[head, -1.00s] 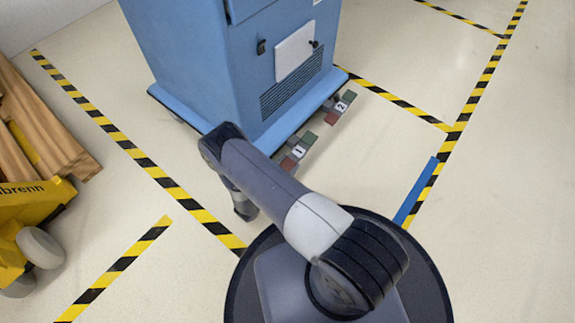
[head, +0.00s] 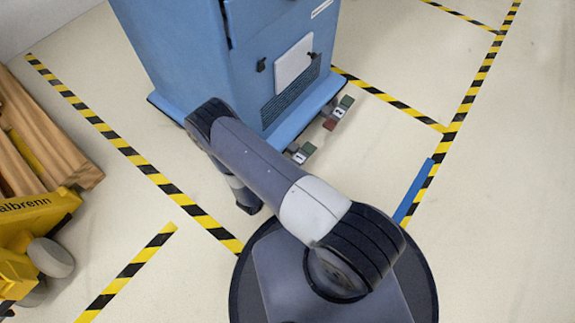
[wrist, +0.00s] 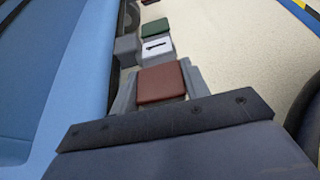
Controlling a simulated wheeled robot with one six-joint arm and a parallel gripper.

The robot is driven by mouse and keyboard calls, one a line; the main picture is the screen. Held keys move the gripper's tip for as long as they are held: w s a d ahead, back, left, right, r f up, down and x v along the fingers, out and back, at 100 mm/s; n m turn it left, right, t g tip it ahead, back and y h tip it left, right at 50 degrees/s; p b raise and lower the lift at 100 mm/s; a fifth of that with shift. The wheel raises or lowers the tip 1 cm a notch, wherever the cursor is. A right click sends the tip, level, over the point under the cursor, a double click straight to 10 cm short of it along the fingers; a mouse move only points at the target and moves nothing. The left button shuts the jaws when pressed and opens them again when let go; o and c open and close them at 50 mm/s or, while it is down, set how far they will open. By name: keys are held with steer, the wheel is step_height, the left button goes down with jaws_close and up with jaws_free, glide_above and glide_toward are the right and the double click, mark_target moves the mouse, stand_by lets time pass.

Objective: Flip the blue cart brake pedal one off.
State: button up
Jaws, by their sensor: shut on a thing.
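The blue cart (head: 190,60) stands at the top of the head view, and its side fills the left of the wrist view (wrist: 50,70). Brake pedal one (head: 299,154) juts from its base. In the wrist view this pedal shows a red pad (wrist: 160,84) nearest me, a white label (wrist: 157,50), and a green pad (wrist: 156,28) farther off. My gripper (wrist: 160,71) has its grey fingers on either side of the red pad and is shut on it. In the head view my arm hides the gripper and the red pad.
Brake pedal two (head: 338,112), red and green, lies farther along the same cart edge. A yellow pallet jack (head: 30,230) and wooden beams (head: 40,150) are at the left. Striped tape and a blue strip (head: 415,192) mark the floor. The floor at the right is clear.

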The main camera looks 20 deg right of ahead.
steer(key=shift+r+y, duration=0.2)
steer(key=shift+y, duration=0.1)
steer(key=o, duration=1.4)
steer(key=shift+d, duration=0.1)
steer(key=p+v, duration=0.3)
steer(key=v, duration=0.7)
steer(key=shift+a+r, duration=0.25)
steer(key=shift+a, duration=0.1)
steer(key=b+x, duration=0.1)
steer(key=x, duration=0.4)
steer(key=b+x, duration=0.2)
steer(key=x, duration=0.4)
steer(key=shift+s+d+f, duration=0.1)
steer(key=shift+s+f, duration=0.1)
steer(key=shift+f+b, duration=0.15)
steer(key=shift+b, duration=0.2)
steer(key=shift+h, duration=0.4)
